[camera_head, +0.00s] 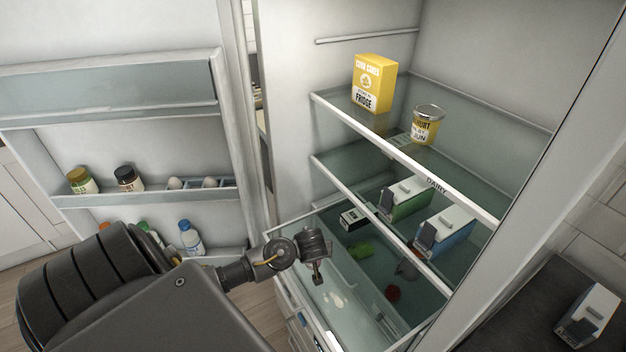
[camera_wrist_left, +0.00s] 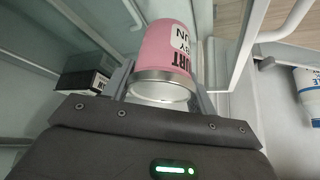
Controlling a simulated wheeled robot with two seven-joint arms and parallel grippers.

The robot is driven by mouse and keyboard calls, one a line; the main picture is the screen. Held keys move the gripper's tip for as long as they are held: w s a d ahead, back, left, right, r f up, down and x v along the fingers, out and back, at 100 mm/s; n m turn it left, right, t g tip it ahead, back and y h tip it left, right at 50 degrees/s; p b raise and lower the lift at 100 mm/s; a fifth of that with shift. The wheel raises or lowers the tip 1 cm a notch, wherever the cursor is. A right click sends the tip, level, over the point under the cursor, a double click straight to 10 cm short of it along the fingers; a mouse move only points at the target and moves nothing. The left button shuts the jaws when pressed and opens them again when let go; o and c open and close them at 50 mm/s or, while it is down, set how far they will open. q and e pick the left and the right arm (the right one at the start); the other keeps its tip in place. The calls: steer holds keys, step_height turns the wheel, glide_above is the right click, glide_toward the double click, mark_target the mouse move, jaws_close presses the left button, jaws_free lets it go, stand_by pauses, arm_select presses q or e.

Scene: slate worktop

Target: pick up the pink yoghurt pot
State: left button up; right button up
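The pink yoghurt pot (camera_wrist_left: 165,45) has black lettering on a white label and a silver lid. In the left wrist view it lies between the two fingers of my left gripper (camera_wrist_left: 163,88), lid end towards the palm. The fingers sit close against both sides of the pot and look shut on it. In the head view my left gripper (camera_head: 317,272) points down over the open bottom drawer of the fridge. I cannot make out the pink pot there. My right gripper is not in view.
A yellow carton (camera_head: 374,84) and a yellow yoghurt pot (camera_head: 425,125) stand on the upper glass shelf. Green (camera_head: 403,200) and blue (camera_head: 445,233) cartons are lower down. A black box (camera_head: 355,218) is right of my gripper. The open door's racks (camera_head: 140,195) hold jars and bottles.

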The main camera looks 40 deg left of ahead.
arm_select(q)
steer(key=c, duration=0.4)
steer(key=shift+c, duration=0.2)
steer(key=shift+r, duration=0.45)
steer(key=r, duration=0.2)
steer(key=shift+s+d+r+b, duration=0.15)
steer(key=shift+d+r+b, duration=0.15)
steer(key=shift+r+b, duration=0.1)
steer(key=s+d+r, duration=0.9)
steer(key=shift+s+d+r, duration=0.15)
steer(key=shift+s+d, duration=0.05)
steer(key=shift+s, duration=0.1)
